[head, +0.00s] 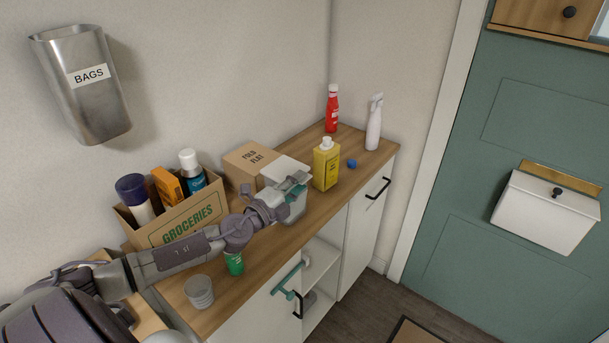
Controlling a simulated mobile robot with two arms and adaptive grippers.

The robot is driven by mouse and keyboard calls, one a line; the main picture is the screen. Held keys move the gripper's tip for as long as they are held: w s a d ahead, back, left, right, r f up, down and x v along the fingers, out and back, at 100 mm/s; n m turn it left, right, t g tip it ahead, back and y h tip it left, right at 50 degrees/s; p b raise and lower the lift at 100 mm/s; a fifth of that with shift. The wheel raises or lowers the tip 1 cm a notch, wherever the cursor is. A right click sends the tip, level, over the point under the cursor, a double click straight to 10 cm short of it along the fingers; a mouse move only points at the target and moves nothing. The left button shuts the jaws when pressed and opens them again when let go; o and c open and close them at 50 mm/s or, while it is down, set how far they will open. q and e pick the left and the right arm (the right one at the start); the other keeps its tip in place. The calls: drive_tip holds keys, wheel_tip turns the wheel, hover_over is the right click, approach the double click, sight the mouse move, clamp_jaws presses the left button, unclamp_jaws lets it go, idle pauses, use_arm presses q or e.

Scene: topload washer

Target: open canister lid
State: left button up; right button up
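A pale, box-shaped canister (283,168) stands on the wooden counter near the wall, in the middle of the head view. Its light top shows, but my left gripper hides much of its front. My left gripper (295,183) has teal fingertips and is at the canister's front upper edge. I cannot tell whether the fingers touch it or how far apart they are. Whether the lid is shut or slightly raised is also hidden.
A groceries box (182,226), a green can (234,263) and a grey cup (199,291) are near my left arm. A cardboard box (250,160) stands behind the canister. A yellow bottle (326,165) and blue cap (352,163) are to its right.

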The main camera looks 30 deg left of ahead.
use_arm(q)
drive_tip(key=w, duration=0.2)
drive_tip(key=shift+w+d, duration=0.1)
drive_tip(key=shift+w, duration=0.35)
use_arm(e)
drive_tip(key=shift+w+a+r, duration=0.2)
drive_tip(key=shift+w+a, duration=0.3)
drive_tip(key=shift+w, duration=0.05)
drive_tip(key=shift+w+a+r, duration=0.2)
drive_tip(key=shift+w+a, duration=0.25)
drive_tip(key=shift+w, duration=0.1)
use_arm(q)
drive_tip(key=c, duration=0.5)
clamp_jaws()
use_arm(e)
drive_tip(key=shift+s+d, duration=0.35)
drive_tip(key=shift+d, duration=0.1)
